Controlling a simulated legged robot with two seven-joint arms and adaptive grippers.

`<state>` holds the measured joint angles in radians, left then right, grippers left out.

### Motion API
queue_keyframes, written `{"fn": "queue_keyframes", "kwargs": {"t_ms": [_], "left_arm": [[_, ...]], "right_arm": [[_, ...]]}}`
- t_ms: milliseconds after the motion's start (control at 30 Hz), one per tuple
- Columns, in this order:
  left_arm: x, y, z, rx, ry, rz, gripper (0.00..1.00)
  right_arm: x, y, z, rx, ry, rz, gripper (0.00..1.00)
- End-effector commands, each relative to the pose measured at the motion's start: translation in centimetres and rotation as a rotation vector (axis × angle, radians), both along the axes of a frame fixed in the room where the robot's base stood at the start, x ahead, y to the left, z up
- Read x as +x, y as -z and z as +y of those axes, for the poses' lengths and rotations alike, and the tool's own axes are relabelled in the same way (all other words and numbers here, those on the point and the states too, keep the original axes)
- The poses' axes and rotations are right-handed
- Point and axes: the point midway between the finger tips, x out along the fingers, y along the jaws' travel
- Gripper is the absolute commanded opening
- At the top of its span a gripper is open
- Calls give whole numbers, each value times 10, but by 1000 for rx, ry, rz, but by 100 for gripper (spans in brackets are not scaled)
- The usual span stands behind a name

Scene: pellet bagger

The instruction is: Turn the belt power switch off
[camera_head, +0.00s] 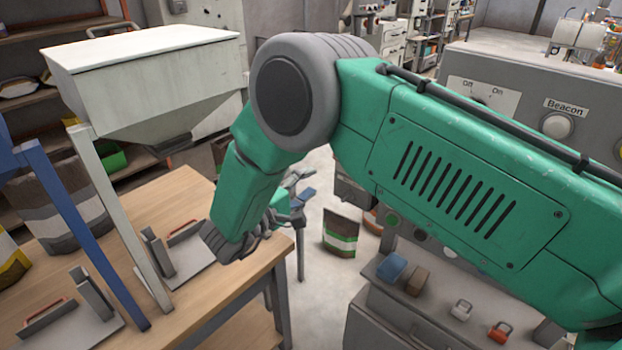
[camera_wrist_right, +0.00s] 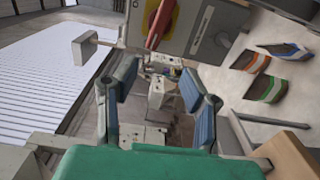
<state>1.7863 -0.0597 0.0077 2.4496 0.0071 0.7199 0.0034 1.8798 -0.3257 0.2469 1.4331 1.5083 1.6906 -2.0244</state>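In the right wrist view, a red rotary handle (camera_wrist_right: 162,20) on a yellow plate sits on a grey box (camera_wrist_right: 210,28) at the top. The box has a small label too blurred to read, so I cannot confirm that this is the belt power switch. My right gripper (camera_wrist_right: 160,82) is open, with blue-padded fingers apart below the handle and not touching it. Nothing is held between them. In the head view my right gripper (camera_head: 291,205) is partly hidden behind my green arm, past the wooden table's corner. My left gripper is not in view.
A white ribbed surface (camera_wrist_right: 62,84) lies left in the wrist view. In the head view, a grey panel (camera_head: 520,90) with a Beacon knob (camera_head: 557,125) stands right. A wooden table (camera_head: 225,290) and white hopper (camera_head: 150,75) stand left.

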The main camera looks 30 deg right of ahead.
Motion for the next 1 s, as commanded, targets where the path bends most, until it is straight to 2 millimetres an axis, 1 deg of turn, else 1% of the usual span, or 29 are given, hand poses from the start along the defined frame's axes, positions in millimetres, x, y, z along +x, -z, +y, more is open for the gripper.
{"fn": "queue_keyframes", "kwargs": {"t_ms": [167, 200, 267, 300, 333, 367, 467, 600, 800, 900, 1000], "left_arm": [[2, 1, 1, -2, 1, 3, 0], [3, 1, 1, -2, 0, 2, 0], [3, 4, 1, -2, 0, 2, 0], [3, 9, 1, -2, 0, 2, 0], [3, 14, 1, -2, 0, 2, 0], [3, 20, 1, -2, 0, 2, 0], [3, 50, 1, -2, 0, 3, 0], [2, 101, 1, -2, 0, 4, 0], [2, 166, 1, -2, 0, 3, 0], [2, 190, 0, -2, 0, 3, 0], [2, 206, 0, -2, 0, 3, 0]], "right_arm": [[0, 0, 0, -1, 0, 0, 38], [0, 0, 1, -1, 0, -1, 52], [0, 0, 1, 4, 1, -16, 73], [1, 1, 1, 13, 2, -39, 87], [1, 2, 1, 23, 4, -65, 93], [1, 4, 0, 37, 6, -99, 93], [2, 9, 0, 108, 12, -277, 93], [0, 12, 1, 246, 19, -621, 93], [-8, 10, 4, 451, 16, -1124, 93], [-15, 7, 7, 539, 10, -1335, 93], [-20, 4, 9, 605, 4, -1491, 93]]}}
